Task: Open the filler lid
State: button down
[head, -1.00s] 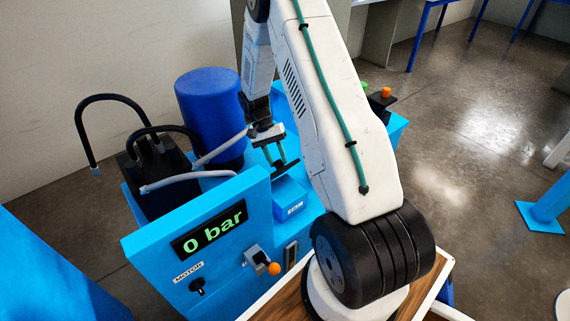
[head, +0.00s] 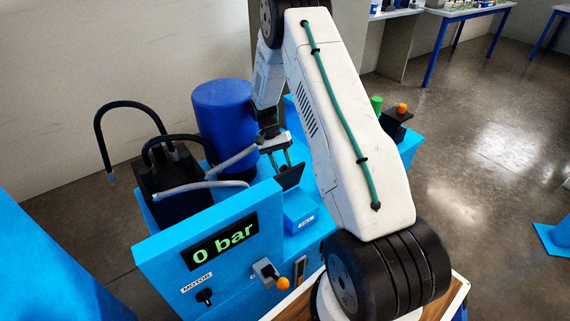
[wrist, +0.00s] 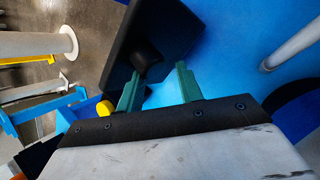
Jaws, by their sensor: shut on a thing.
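The lid is a black square plate (head: 289,177) in the head view, just above a small blue box (head: 300,206) with a white label too small to read surely. The lid stands steeply tilted. My gripper (head: 281,163) is at it with its green fingers. In the wrist view the lid (wrist: 168,28) fills the upper middle, with a dark rounded knob (wrist: 147,60) on it. The opening under the lid is hidden in both views.
A blue drum (head: 222,112) and a black tank (head: 175,195) with hoses stand left of my gripper. In front is a blue panel with a "0 bar" display (head: 224,239), a motor switch (head: 204,296) and an orange-knobbed lever (head: 282,283). Green and orange parts (head: 401,108) stand at right.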

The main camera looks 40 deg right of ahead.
aim_at(283, 168)
jog(key=shift+a+f, duration=0.3)
jog(key=shift+a, duration=0.3)
jog(key=c, duration=1.1)
grip_release()
jog(key=shift+a, duration=0.15)
jog(key=shift+r, duration=0.1)
jog(key=shift+w+r, duration=0.1)
jog(key=shift+r, duration=0.05)
jog(key=r, duration=0.1)
jog(key=s+r, duration=0.1)
jog(key=r, duration=0.1)
jog(key=shift+s+r, duration=0.1)
jog(key=shift+r, duration=0.2)
jog(key=s+a, duration=0.2)
jog(key=s, duration=0.5)
jog(key=s+a+r, duration=0.1)
jog(key=s+a, duration=0.1)
jog(key=s, duration=0.5)
jog(key=shift+a, duration=0.25)
jog(key=shift+r, duration=0.15)
